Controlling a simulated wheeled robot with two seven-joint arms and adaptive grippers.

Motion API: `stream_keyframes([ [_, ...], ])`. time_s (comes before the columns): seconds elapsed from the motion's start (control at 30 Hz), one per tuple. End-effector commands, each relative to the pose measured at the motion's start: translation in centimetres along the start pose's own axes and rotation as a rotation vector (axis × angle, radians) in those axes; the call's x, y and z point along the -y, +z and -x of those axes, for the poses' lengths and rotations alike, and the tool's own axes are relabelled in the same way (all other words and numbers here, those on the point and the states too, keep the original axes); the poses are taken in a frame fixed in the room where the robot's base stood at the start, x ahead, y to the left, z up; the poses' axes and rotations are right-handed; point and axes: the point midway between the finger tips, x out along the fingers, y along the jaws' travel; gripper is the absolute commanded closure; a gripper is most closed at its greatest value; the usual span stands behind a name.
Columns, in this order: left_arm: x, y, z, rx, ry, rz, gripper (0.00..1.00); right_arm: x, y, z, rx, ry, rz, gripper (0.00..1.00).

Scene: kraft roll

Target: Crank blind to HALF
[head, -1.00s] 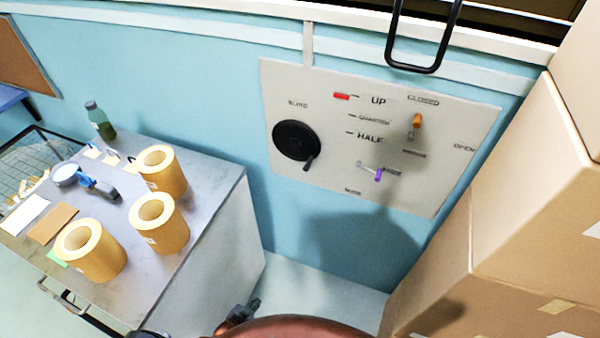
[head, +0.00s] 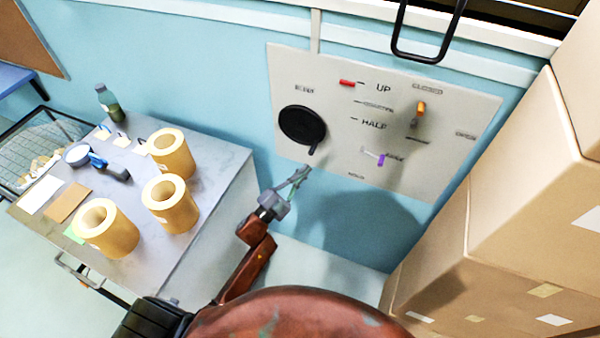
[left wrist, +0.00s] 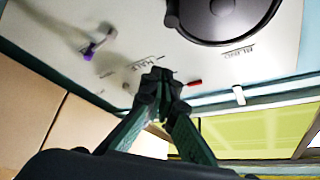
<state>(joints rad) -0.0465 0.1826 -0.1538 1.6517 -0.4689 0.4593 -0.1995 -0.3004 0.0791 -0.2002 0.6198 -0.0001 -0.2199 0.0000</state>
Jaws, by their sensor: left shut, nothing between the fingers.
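The blind crank (head: 302,124) is a black disc on the pale wall panel, with its small handle (head: 312,149) at the lower right of the disc. A red marker (head: 347,83) sits at the UP line, above the HALF label (head: 374,124). My left gripper (head: 304,172) is shut and empty, just below the crank handle and apart from it in the head view. In the left wrist view the closed fingertips (left wrist: 160,75) point at the panel, with the crank (left wrist: 228,14) and its handle (left wrist: 172,14) at the top edge. My right gripper is out of view.
An orange-tipped lever (head: 420,107) and a purple-tipped lever (head: 382,159) are right of the crank. Cardboard boxes (head: 530,190) stand at the right. A grey cart (head: 222,165) with kraft rolls (head: 108,230) stands at the left.

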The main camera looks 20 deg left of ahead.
Motion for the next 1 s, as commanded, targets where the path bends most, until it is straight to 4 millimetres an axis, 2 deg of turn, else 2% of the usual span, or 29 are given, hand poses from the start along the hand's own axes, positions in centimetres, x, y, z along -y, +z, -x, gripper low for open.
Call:
stream_keyframes([
  [0.1, 0.2, -0.2, -2.8, -0.002, -0.002, 0.001, 1.00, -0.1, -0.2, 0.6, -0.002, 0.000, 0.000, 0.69],
  [0.33, 0.1, 0.1, -7.1, 0.001, 0.000, 0.002, 1.00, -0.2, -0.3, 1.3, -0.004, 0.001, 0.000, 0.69],
  [0.4, -0.1, 1.6, -6.2, 0.006, 0.003, 0.002, 1.00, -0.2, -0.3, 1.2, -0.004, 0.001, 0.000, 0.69],
  [0.6, -0.1, 3.5, -5.5, 0.003, 0.002, 0.001, 1.00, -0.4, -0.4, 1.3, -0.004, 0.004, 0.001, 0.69],
  [1.0, 0.0, 3.9, -5.3, 0.002, 0.001, 0.002, 1.00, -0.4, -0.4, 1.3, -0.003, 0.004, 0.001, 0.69],
])
